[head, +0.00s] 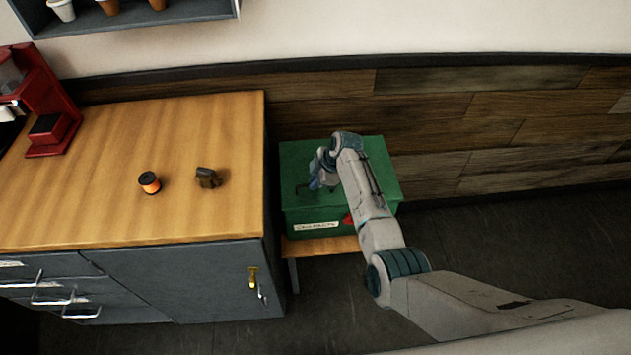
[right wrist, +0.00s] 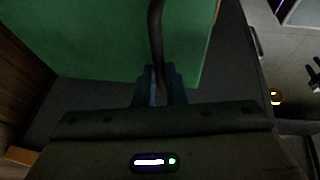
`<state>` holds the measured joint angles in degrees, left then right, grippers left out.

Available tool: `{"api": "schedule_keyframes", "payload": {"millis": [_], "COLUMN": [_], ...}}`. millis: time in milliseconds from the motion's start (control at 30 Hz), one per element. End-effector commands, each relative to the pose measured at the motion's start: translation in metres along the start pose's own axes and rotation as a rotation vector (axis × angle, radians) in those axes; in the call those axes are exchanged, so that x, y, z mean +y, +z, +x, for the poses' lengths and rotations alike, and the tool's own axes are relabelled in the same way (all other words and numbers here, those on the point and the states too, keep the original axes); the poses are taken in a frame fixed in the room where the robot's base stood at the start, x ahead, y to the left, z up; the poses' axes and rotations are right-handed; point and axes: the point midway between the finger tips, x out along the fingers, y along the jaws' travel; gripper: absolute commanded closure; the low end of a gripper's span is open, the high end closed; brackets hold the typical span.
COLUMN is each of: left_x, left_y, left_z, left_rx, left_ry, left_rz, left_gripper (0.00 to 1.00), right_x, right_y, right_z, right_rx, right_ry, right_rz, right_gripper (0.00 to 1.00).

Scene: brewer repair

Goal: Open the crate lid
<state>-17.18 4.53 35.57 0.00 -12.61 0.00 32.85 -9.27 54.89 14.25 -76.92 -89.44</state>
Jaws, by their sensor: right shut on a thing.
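The green crate (head: 295,218) stands on a low wooden stand to the right of the wooden counter. Its lid (head: 380,160) looks closed in the head view, and a label and a red mark show on its front. My right gripper (head: 313,185) is over the left part of the lid. In the right wrist view the fingers (right wrist: 158,88) are shut on a dark bar, the lid handle (right wrist: 156,40), with the green lid (right wrist: 90,40) behind it. The wrist hides part of the handle in the head view. My left gripper is not in view.
The counter (head: 110,200) stands close on the left, with a red coffee machine (head: 48,110), an orange and black spool (head: 149,183) and a small dark part (head: 207,178) on it. The low stand (head: 335,245) is under the crate. A wood-panelled wall (head: 480,130) runs behind. Floor at right is clear.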

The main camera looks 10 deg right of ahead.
Motion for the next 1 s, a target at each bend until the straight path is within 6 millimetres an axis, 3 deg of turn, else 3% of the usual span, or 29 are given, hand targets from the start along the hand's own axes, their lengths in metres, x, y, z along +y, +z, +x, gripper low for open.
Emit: {"api": "schedule_keyframes", "payload": {"millis": [433,1000], "left_x": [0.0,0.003], "left_y": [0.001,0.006], "left_z": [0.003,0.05], "left_rx": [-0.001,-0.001], "left_ry": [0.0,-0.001], "left_rz": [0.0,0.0], "left_gripper": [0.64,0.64], "right_x": [0.041,0.102], "right_y": [-0.02,-0.037], "right_z": [-0.048,-0.089], "right_rx": [-0.001,-0.001], "right_ry": [-0.21,-0.204], "right_rz": [0.086,0.085], "right_gripper": [1.0,1.0]}}
